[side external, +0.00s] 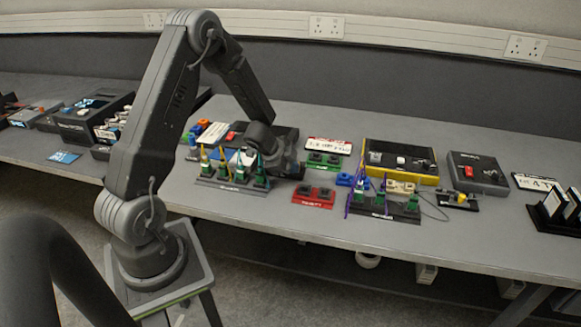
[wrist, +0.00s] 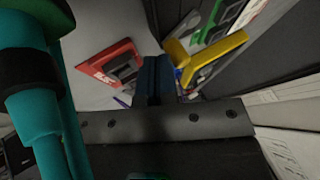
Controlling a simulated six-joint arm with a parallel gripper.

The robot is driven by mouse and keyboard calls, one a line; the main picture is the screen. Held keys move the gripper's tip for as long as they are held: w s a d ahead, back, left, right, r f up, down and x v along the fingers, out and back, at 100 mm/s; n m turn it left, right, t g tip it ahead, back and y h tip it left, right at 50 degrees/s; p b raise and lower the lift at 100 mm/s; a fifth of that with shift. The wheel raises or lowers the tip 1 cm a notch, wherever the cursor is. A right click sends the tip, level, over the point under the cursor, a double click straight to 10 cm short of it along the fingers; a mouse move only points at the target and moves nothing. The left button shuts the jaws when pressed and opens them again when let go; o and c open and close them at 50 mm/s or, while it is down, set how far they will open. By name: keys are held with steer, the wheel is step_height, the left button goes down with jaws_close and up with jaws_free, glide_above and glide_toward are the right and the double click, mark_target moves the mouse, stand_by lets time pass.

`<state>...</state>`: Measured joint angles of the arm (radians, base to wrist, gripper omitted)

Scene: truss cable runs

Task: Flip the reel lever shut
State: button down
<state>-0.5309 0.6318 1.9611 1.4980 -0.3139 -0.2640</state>
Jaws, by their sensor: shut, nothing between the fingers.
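My gripper (side external: 246,160) is low over the left part of the bench, behind a dark rack of green posts (side external: 232,182). Its fingertips are partly hidden there. In the wrist view my gripper (wrist: 154,66) shows as narrow dark fingers, together and empty. I cannot tell for certain which part is the reel lever. A dark box (side external: 494,181) at the right carries a red part (side external: 468,171). A yellow-edged box (side external: 380,176) stands left of it. My gripper is well left of both.
A large teal cylinder (wrist: 35,110) fills the left of the wrist view, close to the camera. A red block (side external: 311,197) and a second post rack (side external: 385,207) with purple cable stand along the front. White cards in a black holder (side external: 560,215) are at the far right.

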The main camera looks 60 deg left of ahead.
steer(key=shift+w+d+n, duration=0.1)
steer(key=shift+w+n, duration=0.05)
steer(key=shift+n, duration=0.15)
